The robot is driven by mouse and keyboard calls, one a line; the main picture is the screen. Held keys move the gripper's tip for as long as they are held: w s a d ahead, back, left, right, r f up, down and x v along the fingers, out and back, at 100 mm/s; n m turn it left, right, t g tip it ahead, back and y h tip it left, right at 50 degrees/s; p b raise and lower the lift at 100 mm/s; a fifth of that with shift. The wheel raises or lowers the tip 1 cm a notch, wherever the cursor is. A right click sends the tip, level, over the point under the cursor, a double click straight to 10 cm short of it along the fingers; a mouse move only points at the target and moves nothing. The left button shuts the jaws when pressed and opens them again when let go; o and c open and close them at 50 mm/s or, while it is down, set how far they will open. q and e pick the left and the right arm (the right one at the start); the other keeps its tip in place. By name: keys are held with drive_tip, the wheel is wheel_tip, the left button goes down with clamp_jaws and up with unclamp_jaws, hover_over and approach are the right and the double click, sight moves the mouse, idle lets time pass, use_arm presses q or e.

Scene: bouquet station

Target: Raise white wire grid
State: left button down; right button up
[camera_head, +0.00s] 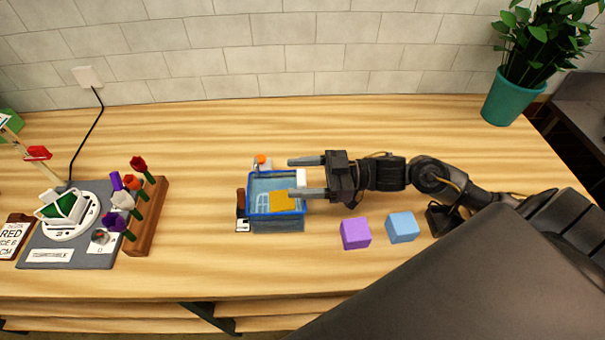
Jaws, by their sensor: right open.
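A clear basin with a blue rim (251,212) stands at the middle of the table, with pale blue content and a yellow block (281,201) inside. A small white piece (301,177) shows at its right far corner. I cannot tell whether this is part of the white wire grid; no wire mesh is clear. My right gripper (292,177) is open, coming from the right. Its two fingers point left over the basin's right side, with the white piece between them in the picture. Contact cannot be told. My left gripper is not in view.
A purple cube (355,233) and a blue cube (402,227) lie right of the basin, near my right arm. A wooden rack (150,222) with several flowers and a grey mat (45,243) with a white round device (69,224) are at left. A potted plant (514,98) stands back right.

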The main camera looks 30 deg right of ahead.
drive_tip(key=shift+c, duration=0.3)
drive_tip(key=c, duration=1.3)
wheel_tip(320, 180, up, 8)
drive_tip(key=p, duration=0.7)
drive_tip(key=shift+r+p, duration=0.1)
drive_tip(key=shift+p, duration=0.3)
drive_tip(key=shift+c, duration=0.2)
drive_tip(key=shift+w, duration=0.1)
drive_tip(key=o, duration=1.4)
